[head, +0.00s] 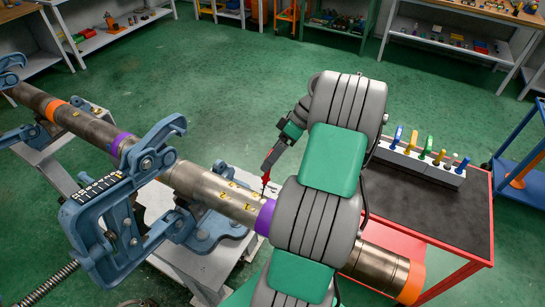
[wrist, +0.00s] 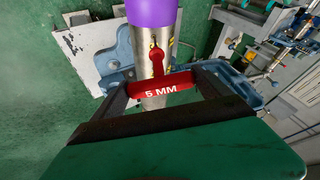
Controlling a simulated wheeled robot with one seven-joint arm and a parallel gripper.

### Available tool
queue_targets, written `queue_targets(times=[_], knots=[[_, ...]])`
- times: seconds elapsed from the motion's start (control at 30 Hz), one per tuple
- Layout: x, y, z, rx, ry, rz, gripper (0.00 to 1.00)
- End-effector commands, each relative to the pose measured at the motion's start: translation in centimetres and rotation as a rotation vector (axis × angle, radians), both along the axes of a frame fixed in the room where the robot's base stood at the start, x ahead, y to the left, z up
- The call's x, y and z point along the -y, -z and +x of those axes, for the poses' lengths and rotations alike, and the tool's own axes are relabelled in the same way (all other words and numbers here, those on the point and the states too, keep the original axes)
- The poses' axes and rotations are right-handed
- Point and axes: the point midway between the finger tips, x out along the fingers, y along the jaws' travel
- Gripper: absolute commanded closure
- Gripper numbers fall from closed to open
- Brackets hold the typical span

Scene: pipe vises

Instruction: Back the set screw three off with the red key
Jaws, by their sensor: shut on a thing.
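My gripper (head: 268,166) is shut on the red key (wrist: 162,88), whose handle is marked 5 MM and lies across between the fingers in the wrist view. In the head view the red key (head: 266,179) points down at the steel pipe sleeve (head: 212,187) just left of a purple band. Its tip is at or just above the sleeve, and I cannot tell whether it sits in a screw. Yellow marks and small screws (head: 222,196) dot the sleeve. The number by the key is too small to read in the head view and partly covered in the wrist view.
A blue pipe vise (head: 150,160) clamps the pipe to the left. A red cart (head: 478,228) with a dark top stands right, bearing a pale rack (head: 415,163) of coloured keys. My arm covers part of the pipe. Green floor is open behind.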

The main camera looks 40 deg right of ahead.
Motion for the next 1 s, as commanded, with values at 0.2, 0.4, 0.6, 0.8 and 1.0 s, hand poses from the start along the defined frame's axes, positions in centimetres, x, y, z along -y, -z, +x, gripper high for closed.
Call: queue_targets(times=[0.2, 0.4, 0.6, 0.8, 1.0], knots=[[0.14, -0.25, 0.08, 0.003, 0.003, -0.005, 0.58], [0.0, -0.03, 0.09, -0.079, 0.2, -0.044, 0.58], [-0.14, -0.42, 0.1, -0.2, 0.466, -0.082, 0.58], [-0.01, -0.51, 0.09, -0.207, 0.481, -0.084, 0.58], [-0.02, -0.5, 0.09, -0.206, 0.479, -0.084, 0.58]])
